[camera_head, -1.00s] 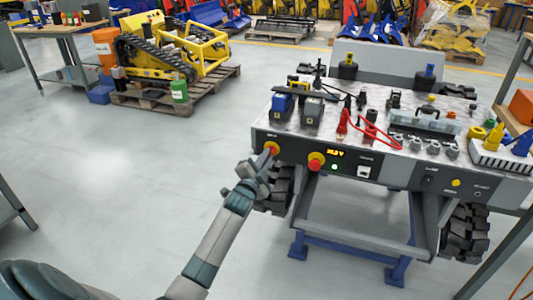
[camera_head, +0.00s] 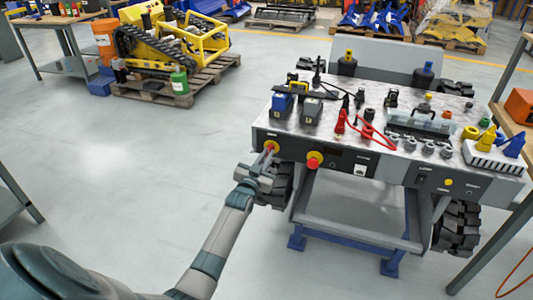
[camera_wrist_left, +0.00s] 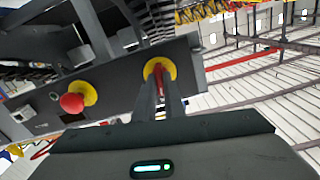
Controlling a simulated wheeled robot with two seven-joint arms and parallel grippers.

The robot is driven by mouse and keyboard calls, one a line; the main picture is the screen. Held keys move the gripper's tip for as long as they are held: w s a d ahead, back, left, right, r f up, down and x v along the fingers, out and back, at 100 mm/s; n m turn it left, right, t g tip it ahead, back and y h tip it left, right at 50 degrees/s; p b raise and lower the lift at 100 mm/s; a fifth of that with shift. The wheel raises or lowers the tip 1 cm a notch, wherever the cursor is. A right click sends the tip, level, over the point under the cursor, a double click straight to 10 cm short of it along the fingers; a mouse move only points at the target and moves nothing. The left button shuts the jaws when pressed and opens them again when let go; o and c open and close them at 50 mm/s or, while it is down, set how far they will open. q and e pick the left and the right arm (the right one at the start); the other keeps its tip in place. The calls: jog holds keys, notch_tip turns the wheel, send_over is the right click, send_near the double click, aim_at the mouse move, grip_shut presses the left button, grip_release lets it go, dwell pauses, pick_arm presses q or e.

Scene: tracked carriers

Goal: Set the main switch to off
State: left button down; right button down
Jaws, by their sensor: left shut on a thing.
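The main switch (camera_head: 271,145) is a red handle on a round yellow plate at the left end of the carrier's dark front panel (camera_head: 340,162). In the left wrist view the switch's yellow plate (camera_wrist_left: 152,66) sits behind my fingers, with the red handle between them. My left gripper (camera_head: 267,156) is shut on this handle; it also shows in the left wrist view (camera_wrist_left: 160,92). The fingers partly hide the handle, and I cannot read its position marks. The panel's display (camera_head: 335,152) is dark. My right gripper is not in view.
A red mushroom button (camera_head: 314,160) on yellow sits just right of the switch, near my fingers. Red cables (camera_head: 365,128), batteries (camera_head: 311,110) and fittings lie on the carrier's top. A yellow tracked machine (camera_head: 155,52) stands on a pallet at back left. The floor left is clear.

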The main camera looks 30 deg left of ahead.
pick_arm(q)
jog(key=shift+f+n+p, duration=0.1)
jog(key=shift+n+p, duration=0.2)
jog(key=shift+n, duration=0.7)
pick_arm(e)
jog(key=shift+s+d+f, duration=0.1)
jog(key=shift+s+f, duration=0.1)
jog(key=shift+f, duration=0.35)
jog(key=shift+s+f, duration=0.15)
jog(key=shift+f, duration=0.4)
pick_arm(q)
jog(key=c, duration=1.8)
grip_release()
jog(key=shift+c, duration=0.2)
jog(key=v, duration=1.7)
jog(key=shift+s, duration=0.25)
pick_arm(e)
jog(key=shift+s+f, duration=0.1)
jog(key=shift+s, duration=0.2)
